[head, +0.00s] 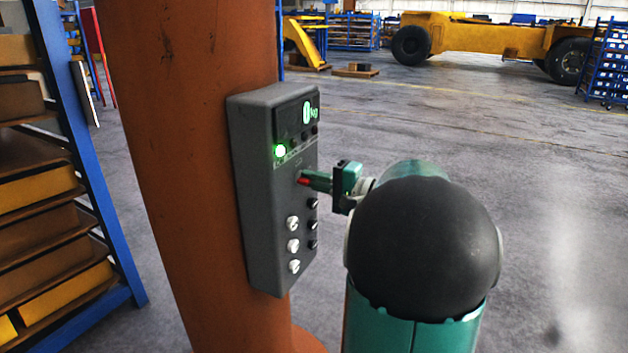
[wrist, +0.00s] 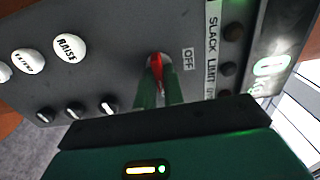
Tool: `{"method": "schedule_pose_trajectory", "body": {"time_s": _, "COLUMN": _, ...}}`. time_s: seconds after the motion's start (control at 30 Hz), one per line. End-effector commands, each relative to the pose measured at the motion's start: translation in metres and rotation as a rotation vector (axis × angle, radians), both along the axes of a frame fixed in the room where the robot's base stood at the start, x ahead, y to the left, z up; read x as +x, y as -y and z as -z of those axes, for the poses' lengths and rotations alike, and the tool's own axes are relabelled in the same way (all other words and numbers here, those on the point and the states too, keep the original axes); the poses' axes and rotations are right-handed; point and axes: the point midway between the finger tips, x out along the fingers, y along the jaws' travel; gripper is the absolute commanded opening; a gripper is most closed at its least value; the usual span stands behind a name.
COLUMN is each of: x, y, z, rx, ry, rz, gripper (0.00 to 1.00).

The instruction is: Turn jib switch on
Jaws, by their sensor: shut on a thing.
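The grey control box (head: 268,200) is fixed to the orange column. Its red switch (head: 304,181) sits on the front face, and in the wrist view the red lever (wrist: 156,64) shows beside a white OFF label (wrist: 188,59). My gripper (head: 311,180) reaches the box from the right, and its green fingers (wrist: 159,92) are shut on the red switch. The fingers hide part of the lever and its lower surroundings. A green lamp (head: 280,151) glows on the box, and the display (head: 307,112) reads about 0 kg.
White buttons (head: 293,223), one marked RAISE (wrist: 70,46), and small dark knobs (head: 313,224) sit lower on the box. The orange column (head: 190,150) stands behind it. A blue rack (head: 85,150) with boxes is at left. Open floor (head: 540,180) lies to the right.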

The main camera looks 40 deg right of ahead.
Motion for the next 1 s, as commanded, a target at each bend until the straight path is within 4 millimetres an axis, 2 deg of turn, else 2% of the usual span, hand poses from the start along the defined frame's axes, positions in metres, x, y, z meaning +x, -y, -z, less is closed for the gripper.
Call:
{"method": "schedule_pose_trajectory", "body": {"time_s": 0.57, "x": -0.0006, "y": 0.0005, "z": 0.0004, "rx": 0.032, "ry": -0.011, "rz": 0.001, "gripper": 0.00}}
{"method": "schedule_pose_trajectory", "body": {"time_s": 0.6, "x": -0.0006, "y": 0.0005, "z": 0.0004, "rx": 0.032, "ry": -0.011, "rz": 0.001, "gripper": 0.18}}
{"method": "schedule_pose_trajectory", "body": {"time_s": 0.67, "x": -0.0006, "y": 0.0005, "z": 0.0004, "rx": 0.032, "ry": -0.011, "rz": 0.001, "gripper": 0.30}}
{"method": "schedule_pose_trajectory", "body": {"time_s": 1.0, "x": -0.0020, "y": 0.0010, "z": 0.0001, "rx": 0.031, "ry": -0.011, "rz": 0.001, "gripper": 0.32}}
